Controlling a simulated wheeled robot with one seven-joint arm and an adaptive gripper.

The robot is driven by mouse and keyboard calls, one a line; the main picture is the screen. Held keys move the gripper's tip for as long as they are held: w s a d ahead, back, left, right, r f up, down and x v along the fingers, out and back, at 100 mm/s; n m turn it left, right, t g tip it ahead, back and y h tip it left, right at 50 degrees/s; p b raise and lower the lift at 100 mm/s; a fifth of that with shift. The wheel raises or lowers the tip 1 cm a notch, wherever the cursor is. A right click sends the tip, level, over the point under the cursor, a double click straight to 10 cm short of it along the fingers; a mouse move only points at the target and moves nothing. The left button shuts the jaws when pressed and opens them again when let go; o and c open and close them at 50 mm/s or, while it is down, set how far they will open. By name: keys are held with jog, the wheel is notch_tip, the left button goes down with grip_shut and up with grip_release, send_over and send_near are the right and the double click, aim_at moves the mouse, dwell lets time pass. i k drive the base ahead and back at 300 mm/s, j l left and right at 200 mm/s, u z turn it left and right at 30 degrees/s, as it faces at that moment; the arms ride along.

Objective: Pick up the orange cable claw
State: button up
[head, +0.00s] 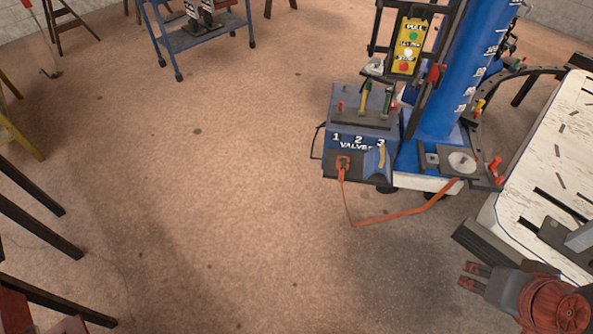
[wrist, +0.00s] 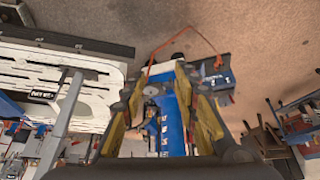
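An orange cable (head: 392,217) runs from the front of a blue valve box (head: 345,130) down to the floor and up to the base of a blue column (head: 458,80). Its small orange end, which looks like the claw (head: 343,163), sits at a dark fitting on the box front; its exact shape is too small to tell. My gripper (head: 468,275) is at the lower right, apart from the cable, with its two fingers spread and nothing between them. In the wrist view the open fingers (wrist: 165,75) frame the blue column, and the orange cable (wrist: 205,38) shows beyond them.
A white slotted bench (head: 550,150) stands at the right, close to my gripper. Levers stand on the valve box. A blue cart (head: 205,35) is at the back left. The floor at left centre is clear.

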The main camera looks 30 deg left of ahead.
aim_at(342, 167)
jog(key=u, duration=0.85)
jog(key=z, duration=0.5)
jog(key=l+z, duration=0.15)
jog(key=z, duration=0.85)
jog(key=i+z, duration=0.1)
jog(key=z, duration=0.35)
jog(key=u, duration=2.05)
jog(key=i+l+u, duration=0.3)
jog(key=i+l, duration=0.2)
jog(key=i+l+u, duration=0.3)
jog(key=i+l, duration=0.25)
